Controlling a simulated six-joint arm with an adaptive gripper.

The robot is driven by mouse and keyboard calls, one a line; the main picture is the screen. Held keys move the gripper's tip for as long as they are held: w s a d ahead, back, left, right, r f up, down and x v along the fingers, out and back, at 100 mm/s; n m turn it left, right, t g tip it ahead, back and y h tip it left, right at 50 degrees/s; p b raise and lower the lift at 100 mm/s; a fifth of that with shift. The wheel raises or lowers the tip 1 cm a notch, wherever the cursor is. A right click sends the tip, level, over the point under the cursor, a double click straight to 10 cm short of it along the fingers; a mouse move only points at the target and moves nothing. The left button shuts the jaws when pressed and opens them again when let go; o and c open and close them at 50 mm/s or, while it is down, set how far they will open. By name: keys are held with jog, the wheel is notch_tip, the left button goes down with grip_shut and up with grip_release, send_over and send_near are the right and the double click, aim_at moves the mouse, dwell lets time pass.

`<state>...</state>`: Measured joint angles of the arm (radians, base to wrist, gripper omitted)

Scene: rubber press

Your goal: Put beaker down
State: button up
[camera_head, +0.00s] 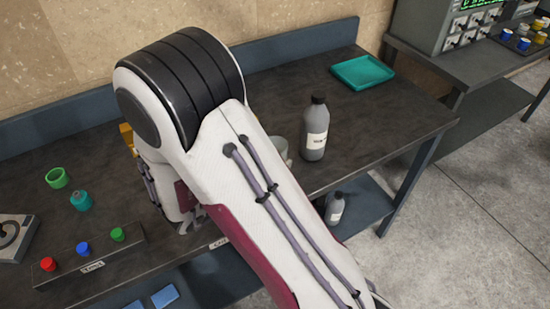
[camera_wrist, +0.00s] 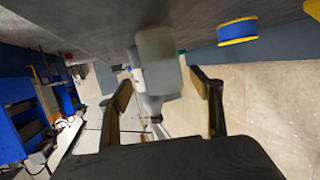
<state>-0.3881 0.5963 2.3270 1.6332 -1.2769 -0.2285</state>
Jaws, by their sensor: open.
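The beaker (camera_wrist: 158,48) is a clear, greyish cylinder in the wrist view, resting against the dark tabletop, which fills the top of that view. In the head view, part of the beaker (camera_head: 281,147) shows behind my arm, just left of a grey bottle. My gripper (camera_wrist: 160,85) is open in the wrist view, with one finger on each side of the beaker's line and a gap visible at both sides. How far the beaker reaches in between the fingers is hard to tell. My arm hides the gripper's fingers in the head view.
The grey bottle (camera_head: 315,129) with a black cap stands close right of the beaker. A teal tray (camera_head: 362,72) lies at the back right. A green cup (camera_head: 56,178), a teal container (camera_head: 81,201) and a button box (camera_head: 90,262) are at left. A blue-yellow round piece (camera_wrist: 238,31) is nearby.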

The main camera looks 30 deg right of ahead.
aim_at(282, 145)
jog(key=shift+x, duration=1.95)
jog(key=shift+w, duration=0.15)
jog(key=shift+r, duration=0.1)
jog(key=c, duration=1.4)
jog(key=shift+c, duration=0.2)
jog(key=shift+r, duration=0.35)
notch_tip(282, 145, up, 9)
jog(key=shift+r, duration=0.15)
